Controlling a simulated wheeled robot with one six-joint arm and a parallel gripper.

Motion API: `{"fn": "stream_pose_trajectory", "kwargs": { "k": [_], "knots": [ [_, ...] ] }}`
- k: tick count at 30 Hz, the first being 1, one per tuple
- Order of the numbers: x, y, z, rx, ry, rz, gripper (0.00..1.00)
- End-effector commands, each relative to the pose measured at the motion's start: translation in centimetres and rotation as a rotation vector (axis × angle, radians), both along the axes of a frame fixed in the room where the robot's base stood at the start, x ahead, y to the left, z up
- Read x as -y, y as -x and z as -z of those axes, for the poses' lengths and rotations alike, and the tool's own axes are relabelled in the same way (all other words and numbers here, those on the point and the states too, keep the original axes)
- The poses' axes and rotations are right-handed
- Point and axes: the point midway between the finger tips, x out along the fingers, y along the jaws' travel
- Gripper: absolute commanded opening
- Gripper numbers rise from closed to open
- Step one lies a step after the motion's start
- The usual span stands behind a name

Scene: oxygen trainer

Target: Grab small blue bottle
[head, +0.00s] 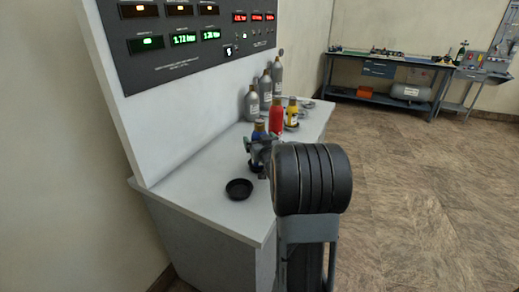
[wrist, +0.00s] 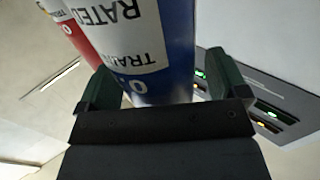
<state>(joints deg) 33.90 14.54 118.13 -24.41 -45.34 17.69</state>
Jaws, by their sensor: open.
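The small blue bottle (head: 259,130) stands on the white bench, partly hidden behind my gripper (head: 262,150) in the head view. In the wrist view the blue bottle (wrist: 178,50), with a white label, stands between the two fingers of my gripper (wrist: 165,88). The fingers are open, one on each side of it. A small gap shows on the right side; on the left I cannot tell whether finger and bottle touch.
A red bottle (head: 276,117) and a yellow bottle (head: 292,111) stand just behind the blue one. Several grey bottles (head: 265,92) stand further back by the panel (head: 190,40). An empty black holder (head: 239,189) sits near the front of the white bench (head: 200,185).

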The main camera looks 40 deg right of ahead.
Motion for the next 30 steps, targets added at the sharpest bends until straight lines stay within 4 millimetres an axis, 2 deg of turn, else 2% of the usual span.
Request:
{"fn": "stream_pose_trajectory", "kwargs": {
  "k": [2, 24, 30],
  "knots": [
    [-0.01, 0.02, -0.01, 0.000, 0.000, 0.000, 0.92],
    [-0.01, 0.03, -0.17, 0.004, 0.002, 0.000, 0.23],
    [-0.01, 0.03, -0.19, 0.004, 0.002, 0.000, 0.23]
  ]
}}
